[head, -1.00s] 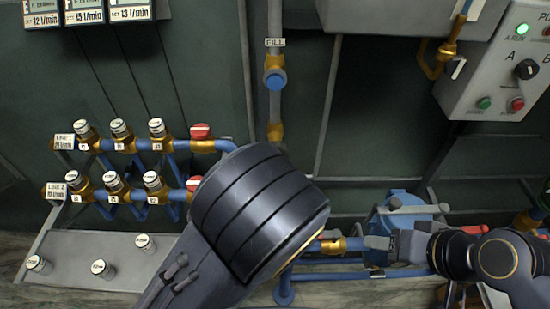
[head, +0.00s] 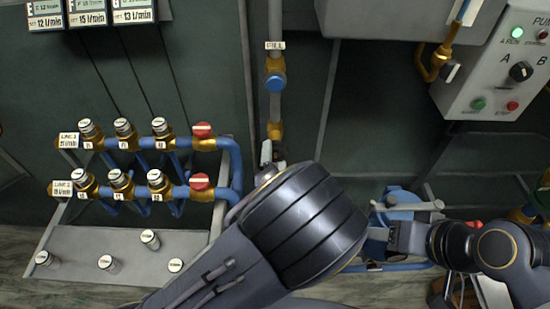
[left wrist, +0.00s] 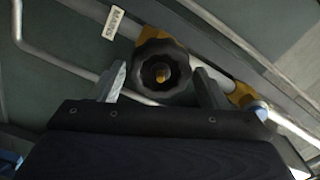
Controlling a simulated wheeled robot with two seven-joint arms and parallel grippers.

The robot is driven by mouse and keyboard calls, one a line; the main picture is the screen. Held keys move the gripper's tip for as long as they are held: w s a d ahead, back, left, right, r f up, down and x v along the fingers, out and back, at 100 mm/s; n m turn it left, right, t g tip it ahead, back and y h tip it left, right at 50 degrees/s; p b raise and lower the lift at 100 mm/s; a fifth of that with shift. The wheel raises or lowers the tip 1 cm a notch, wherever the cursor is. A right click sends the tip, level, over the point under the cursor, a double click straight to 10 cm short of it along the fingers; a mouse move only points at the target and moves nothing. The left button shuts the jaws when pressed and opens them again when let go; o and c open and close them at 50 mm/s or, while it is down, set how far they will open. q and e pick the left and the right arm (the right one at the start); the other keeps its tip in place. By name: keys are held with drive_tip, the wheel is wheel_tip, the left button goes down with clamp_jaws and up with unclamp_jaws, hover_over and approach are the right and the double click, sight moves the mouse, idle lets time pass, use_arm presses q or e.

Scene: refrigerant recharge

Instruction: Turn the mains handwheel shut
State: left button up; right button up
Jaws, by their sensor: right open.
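The mains handwheel (left wrist: 150,55) is a black, lobed knob with a brass centre, on a grey pipe beside a white MAINS label (left wrist: 115,23) in the left wrist view. My left gripper (left wrist: 158,85) is open, with one grey finger on each side of the handwheel's near edge. I cannot tell whether either finger touches it. In the head view my left arm covers the handwheel and most of that gripper. My right gripper (head: 388,240) is open in front of the blue pump at the lower right, away from the handwheel.
Two rows of brass valves on blue pipes with red knobs (head: 201,131) stand at the left. A control box (head: 495,65) hangs upper right. A grey shelf (head: 130,245) holds several loose caps.

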use_arm(q)
drive_tip(key=shift+o, duration=1)
drive_tip(key=s, duration=0.7)
